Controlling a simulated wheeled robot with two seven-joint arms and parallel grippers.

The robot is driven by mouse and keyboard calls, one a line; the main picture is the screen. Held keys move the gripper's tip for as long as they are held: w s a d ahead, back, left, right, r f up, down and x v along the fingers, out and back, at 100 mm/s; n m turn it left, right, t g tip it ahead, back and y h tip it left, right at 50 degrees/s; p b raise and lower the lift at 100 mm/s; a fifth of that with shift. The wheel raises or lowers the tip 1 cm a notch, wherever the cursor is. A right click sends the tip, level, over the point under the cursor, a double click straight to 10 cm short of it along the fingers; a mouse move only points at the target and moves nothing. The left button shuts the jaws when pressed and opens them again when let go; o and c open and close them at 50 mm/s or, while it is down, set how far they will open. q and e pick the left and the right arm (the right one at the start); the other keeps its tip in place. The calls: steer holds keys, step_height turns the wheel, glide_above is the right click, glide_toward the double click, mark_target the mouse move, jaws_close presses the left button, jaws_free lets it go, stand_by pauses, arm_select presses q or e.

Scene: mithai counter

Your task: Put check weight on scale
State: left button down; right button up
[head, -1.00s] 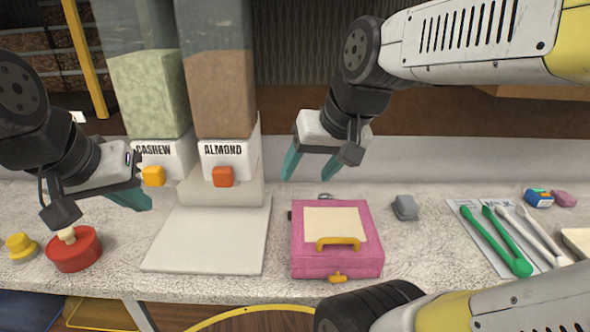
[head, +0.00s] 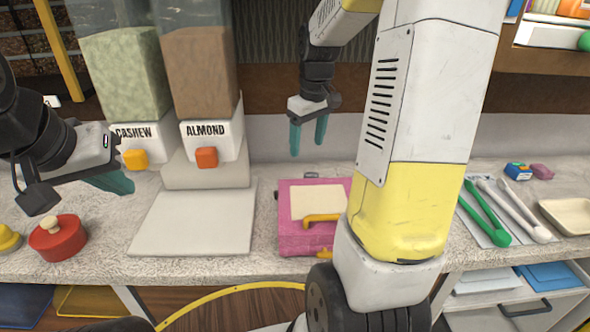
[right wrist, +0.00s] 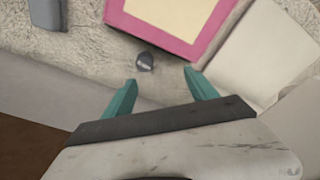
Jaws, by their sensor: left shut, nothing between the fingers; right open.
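A small dark metallic piece, perhaps the check weight (right wrist: 145,62), lies on the counter just behind a pink box (head: 297,237). A bit of it shows in the head view (head: 311,175). My right gripper (head: 308,147) is open and empty above and behind it; in the right wrist view its fingertips (right wrist: 159,77) are apart, with the piece beyond them. A flat pale slab (head: 195,222) lies in front of the dispensers; I cannot tell whether this or the pink box is the scale. My left gripper (head: 118,182) is shut and empty, above the counter at left.
Cashew (head: 137,138) and almond (head: 212,142) dispensers stand behind the slab. A red lidded pot (head: 58,240) is at left. Green tongs (head: 487,215) and a cream tray (head: 568,215) are at right. A grey block (right wrist: 46,14) shows in the wrist view. My right arm hides part of the counter.

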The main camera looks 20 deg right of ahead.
steer(key=n+g, duration=0.1)
steer(key=g, duration=0.1)
glide_above(311, 175)
steer(key=f, duration=0.7)
steer(key=shift+s+d+f, duration=0.1)
steer(key=shift+s+d, duration=0.15)
steer(key=shift+d, duration=0.05)
steer(key=shift+d+f, duration=0.1)
steer(key=shift+f, duration=0.2)
steer(key=f, duration=0.7)
steer(key=shift+w+a+f, duration=0.1)
steer(key=shift+a+f, duration=0.25)
steer(key=shift+a, duration=0.05)
steer(key=shift+r, duration=0.1)
jaws_close()
